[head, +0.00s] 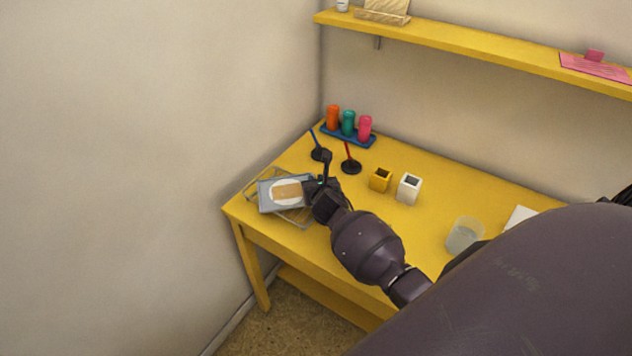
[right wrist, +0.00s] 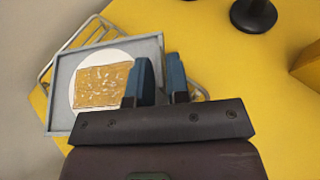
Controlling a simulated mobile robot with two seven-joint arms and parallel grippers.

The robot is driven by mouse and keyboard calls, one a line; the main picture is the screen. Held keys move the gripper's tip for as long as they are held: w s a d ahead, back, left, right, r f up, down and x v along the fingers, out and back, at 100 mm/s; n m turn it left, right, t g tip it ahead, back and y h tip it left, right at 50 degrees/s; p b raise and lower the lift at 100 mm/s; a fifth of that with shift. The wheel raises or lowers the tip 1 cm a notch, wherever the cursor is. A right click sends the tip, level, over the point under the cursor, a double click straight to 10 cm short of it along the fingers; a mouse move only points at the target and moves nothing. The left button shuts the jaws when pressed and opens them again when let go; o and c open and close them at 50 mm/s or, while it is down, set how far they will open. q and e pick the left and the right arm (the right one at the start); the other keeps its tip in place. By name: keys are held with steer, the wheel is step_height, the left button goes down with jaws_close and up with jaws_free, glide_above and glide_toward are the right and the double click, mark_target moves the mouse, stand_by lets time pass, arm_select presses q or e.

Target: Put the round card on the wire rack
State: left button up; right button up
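The round card (head: 265,198) is white with a tan rectangle on it. It lies flat inside a shallow grey tray (head: 267,209), and both also show in the right wrist view, the card (right wrist: 74,99) and the tray (right wrist: 105,49). The tray is over the wire rack (head: 293,218). Rack wires (right wrist: 97,20) stick out beyond the tray. I cannot tell whether the tray touches the rack. My right gripper (head: 312,187) is at the tray's right rim. Its two blue fingers (right wrist: 162,78) are close together with the rim between them. My left gripper is not in view.
A blue holder (head: 357,141) carries coloured bottles. Yellow (head: 380,180) and white (head: 409,188) boxes and a clear cup (head: 464,236) stand to the right. A wall is close at left.

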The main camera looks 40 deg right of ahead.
steer(key=shift+o, duration=1)
